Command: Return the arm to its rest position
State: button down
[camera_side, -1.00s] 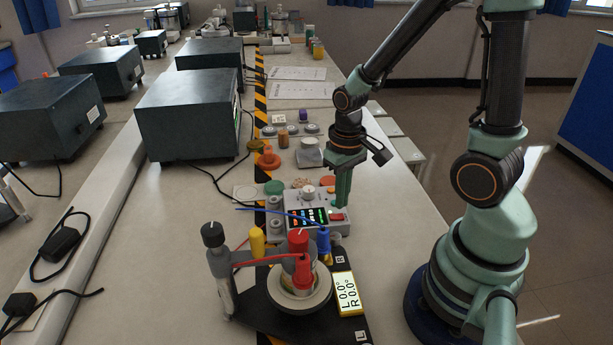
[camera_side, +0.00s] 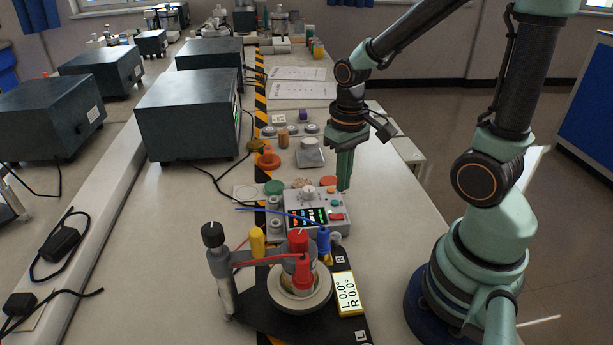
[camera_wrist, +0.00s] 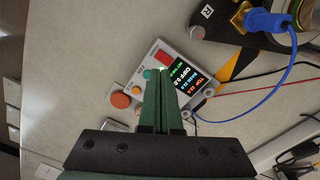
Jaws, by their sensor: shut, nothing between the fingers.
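My gripper (camera_side: 344,187) has its green fingers together with nothing between them. It points down above the far right corner of a grey control box (camera_side: 301,222), apart from it as far as I can tell. The box has a lit screen, a white knob and a red button (camera_side: 336,217). The screen (camera_wrist: 184,73) and the red button (camera_wrist: 162,58) show beside the fingertips.
A black-based apparatus with a round cup (camera_side: 300,290) and colored plugs stands in front of the box. A blue cable (camera_side: 275,211) runs across to the box. Dark instrument cases (camera_side: 190,115) stand on the left. The bench right of the box is clear.

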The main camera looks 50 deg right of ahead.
jog(key=a+r+n+t, duration=0.1)
jog(key=a+r+t, duration=0.1)
jog(key=r, duration=0.4)
jog(key=a+r+n+t, duration=0.2)
jog(key=a+r+t, duration=0.1)
jog(key=r, duration=0.4)
jog(key=shift+w+t, duration=0.3)
jog(key=shift+w, duration=0.1)
jog(key=shift+a, duration=0.1)
